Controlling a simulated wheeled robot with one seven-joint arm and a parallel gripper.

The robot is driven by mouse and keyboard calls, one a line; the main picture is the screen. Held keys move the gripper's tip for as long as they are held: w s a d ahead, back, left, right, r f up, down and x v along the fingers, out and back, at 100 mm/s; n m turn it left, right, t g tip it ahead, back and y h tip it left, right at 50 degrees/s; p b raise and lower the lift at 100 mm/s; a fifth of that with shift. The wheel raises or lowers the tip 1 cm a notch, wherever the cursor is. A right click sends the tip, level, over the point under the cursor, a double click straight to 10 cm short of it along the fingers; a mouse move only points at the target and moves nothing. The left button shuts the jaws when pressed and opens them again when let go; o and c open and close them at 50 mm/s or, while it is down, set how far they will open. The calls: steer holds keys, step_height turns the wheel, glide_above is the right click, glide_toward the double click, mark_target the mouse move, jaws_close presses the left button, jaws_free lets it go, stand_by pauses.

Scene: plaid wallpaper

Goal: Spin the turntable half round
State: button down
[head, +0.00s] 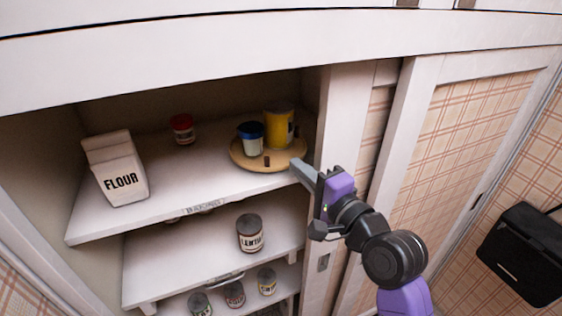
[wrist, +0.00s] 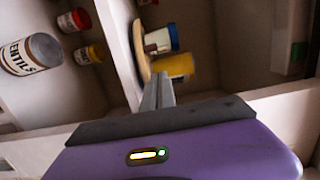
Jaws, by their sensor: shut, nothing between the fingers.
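The turntable (head: 284,163) is a round tan wooden disc on the right side of the top shelf. A yellow canister (head: 279,128) and a white jar with a blue lid (head: 251,140) stand on it, and a small dark peg (head: 267,161) shows near its front edge. My gripper (head: 296,166) is shut and empty, its tip at the turntable's front right edge; I cannot tell whether it touches. In the wrist view the turntable (wrist: 139,48) appears edge-on beyond the fingers (wrist: 160,84).
A flour bag (head: 117,168) and a red-lidded jar (head: 182,129) stand on the top shelf, left of the turntable. A lentils can (head: 250,233) is on the shelf below, with several cans lower down. The cupboard's upright frame (head: 338,120) is close to my gripper on the right.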

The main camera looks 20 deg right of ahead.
mark_target(267, 161)
steer(key=shift+w+a+p, duration=0.3)
steer(key=shift+w+a, duration=0.35)
steer(key=shift+a, duration=0.2)
steer(key=shift+w+a+p, duration=0.25)
steer(key=shift+w+a, duration=0.4)
steer(key=shift+a, duration=0.15)
steer(key=shift+r, duration=0.1)
steer(key=shift+w+a+p, duration=0.15)
steer(key=shift+a+p, duration=0.7)
steer(key=shift+a, duration=0.05)
steer(key=shift+d, duration=0.1)
